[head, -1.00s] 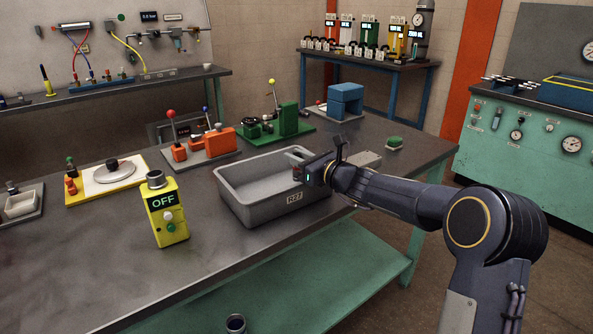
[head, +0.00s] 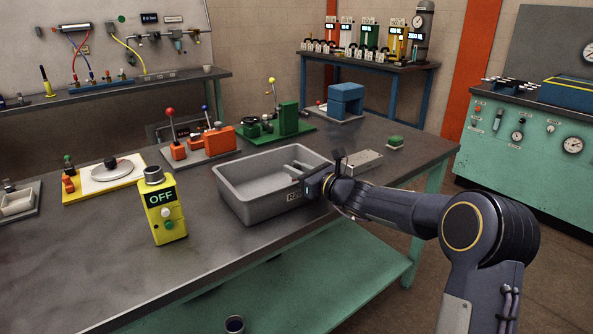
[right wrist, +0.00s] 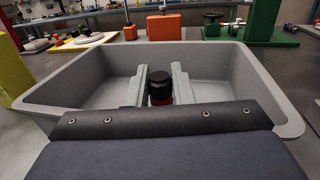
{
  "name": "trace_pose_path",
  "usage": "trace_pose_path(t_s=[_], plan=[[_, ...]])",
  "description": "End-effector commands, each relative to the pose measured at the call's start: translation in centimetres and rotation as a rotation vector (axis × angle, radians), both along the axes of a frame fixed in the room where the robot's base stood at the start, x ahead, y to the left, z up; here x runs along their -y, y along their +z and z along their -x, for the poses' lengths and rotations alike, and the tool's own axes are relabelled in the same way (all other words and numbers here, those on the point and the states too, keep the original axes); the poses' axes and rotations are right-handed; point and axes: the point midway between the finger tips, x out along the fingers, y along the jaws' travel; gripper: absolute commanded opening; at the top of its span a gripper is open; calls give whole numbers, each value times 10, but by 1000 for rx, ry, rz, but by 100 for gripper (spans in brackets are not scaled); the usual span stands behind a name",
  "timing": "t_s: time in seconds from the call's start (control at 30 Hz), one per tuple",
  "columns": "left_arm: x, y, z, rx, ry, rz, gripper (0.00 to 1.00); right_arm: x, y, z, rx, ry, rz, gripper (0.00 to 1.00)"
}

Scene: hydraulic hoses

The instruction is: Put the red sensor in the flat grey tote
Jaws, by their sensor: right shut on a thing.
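The flat grey tote (head: 262,211) stands on the bench in the middle of the head view. Its walls also show in the right wrist view (right wrist: 85,97). My right gripper (head: 297,171) reaches over the tote's right wall, with its fingers inside the tote. It is shut on the red sensor (right wrist: 160,94), whose black top and a bit of red body show between the two fingers in the right wrist view. The sensor's lower part is hidden, so I cannot tell whether it touches the tote floor. My left gripper is not in view.
A yellow box reading OFF (head: 164,208) stands left of the tote. An orange lever unit (head: 208,142) and a green fixture (head: 288,120) stand behind it. A grey metal block (head: 363,166) lies to its right. The front left of the bench is clear.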

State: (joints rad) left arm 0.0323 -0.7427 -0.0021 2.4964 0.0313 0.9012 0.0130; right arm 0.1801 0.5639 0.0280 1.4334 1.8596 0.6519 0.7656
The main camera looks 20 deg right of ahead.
Motion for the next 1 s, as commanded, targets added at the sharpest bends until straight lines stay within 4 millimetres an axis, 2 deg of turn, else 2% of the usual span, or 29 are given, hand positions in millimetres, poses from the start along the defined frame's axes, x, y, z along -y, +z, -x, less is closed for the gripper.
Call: trace_pose_path(t_s=[0.03, 0.07, 0.23, 0.47, 0.67, 0.73, 1.0], plan=[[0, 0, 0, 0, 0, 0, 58, 0, -1, 0, -2, 0, 1, 0], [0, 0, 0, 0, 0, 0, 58, 0, -1, 0, -3, -1, 1, 22], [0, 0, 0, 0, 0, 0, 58, 0, -1, 0, -4, 0, 1, 42], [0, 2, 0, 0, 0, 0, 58, 0, -1, 0, -4, 0, 1, 42], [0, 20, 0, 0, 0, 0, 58, 1, 17, 1, -4, -1, 1, 42], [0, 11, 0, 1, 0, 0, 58, 11, 10, 16, -4, -4, 1, 42], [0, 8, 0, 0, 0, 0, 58, 40, 11, 70, -2, -4, 1, 42]])
